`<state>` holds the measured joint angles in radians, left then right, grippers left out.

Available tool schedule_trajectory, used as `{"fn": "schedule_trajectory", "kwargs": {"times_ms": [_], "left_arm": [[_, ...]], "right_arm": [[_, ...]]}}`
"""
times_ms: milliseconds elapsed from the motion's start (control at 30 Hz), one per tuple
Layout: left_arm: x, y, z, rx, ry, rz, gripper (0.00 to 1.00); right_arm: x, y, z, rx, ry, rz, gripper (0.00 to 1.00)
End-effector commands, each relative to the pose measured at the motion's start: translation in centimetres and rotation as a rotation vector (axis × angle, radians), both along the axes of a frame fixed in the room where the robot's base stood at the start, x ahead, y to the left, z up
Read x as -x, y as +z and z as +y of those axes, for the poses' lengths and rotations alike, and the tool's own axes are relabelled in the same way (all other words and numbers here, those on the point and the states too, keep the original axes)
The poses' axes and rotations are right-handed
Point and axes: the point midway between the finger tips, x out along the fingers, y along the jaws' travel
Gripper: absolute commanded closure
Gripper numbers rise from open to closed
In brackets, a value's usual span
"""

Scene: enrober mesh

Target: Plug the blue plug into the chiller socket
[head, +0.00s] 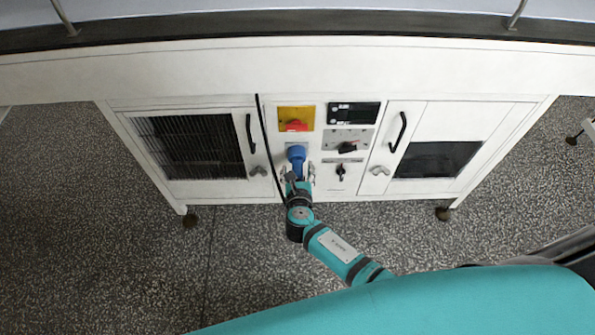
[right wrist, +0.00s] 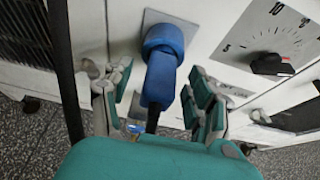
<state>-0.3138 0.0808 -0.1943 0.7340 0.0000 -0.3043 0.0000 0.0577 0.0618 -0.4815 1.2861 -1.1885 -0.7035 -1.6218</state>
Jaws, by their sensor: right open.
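The blue plug (right wrist: 160,78) points into the round blue chiller socket (right wrist: 163,38) on a square metal plate on the white cabinet front. In the right wrist view plug and socket meet with no visible gap, but I cannot tell how deep the plug sits. In the head view the blue socket (head: 296,152) is below the yellow and red switch. My right gripper (right wrist: 157,92) is open, with its fingers on either side of the plug and apart from it. It also shows in the head view (head: 298,172). My left gripper is not in view.
A black cable (head: 266,150) hangs down the cabinet front just left of the socket. A black rotary knob (head: 347,147) and a lower switch (head: 341,170) are close on the right. Cabinet doors with black handles (head: 398,131) flank the panel. The speckled floor (head: 150,270) in front is clear.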

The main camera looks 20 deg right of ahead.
Motion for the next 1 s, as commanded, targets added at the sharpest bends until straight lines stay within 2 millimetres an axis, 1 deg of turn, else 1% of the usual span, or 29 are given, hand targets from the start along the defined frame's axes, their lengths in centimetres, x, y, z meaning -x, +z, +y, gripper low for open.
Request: {"fn": "schedule_trajectory", "kwargs": {"times_ms": [100,233,500,633,800,1000], "left_arm": [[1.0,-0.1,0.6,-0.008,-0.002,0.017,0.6],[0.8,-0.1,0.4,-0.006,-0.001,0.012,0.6],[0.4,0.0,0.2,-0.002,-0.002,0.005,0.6],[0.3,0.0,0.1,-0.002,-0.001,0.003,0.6],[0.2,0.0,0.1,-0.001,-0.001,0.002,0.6],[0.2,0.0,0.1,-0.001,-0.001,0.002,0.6]], "right_arm": [[0.3,-0.1,0.0,0.0,0.0,0.004,0.42],[1.2,0.3,0.4,-0.001,0.001,0.003,0.42],[5.0,1.9,1.4,-0.002,0.001,0.003,0.42],[6.3,2.5,1.8,-0.001,0.001,0.002,0.42],[7.1,2.9,2.0,0.0,0.0,0.001,0.42],[7.1,3.0,2.0,0.0,0.0,0.0,0.42]]}}
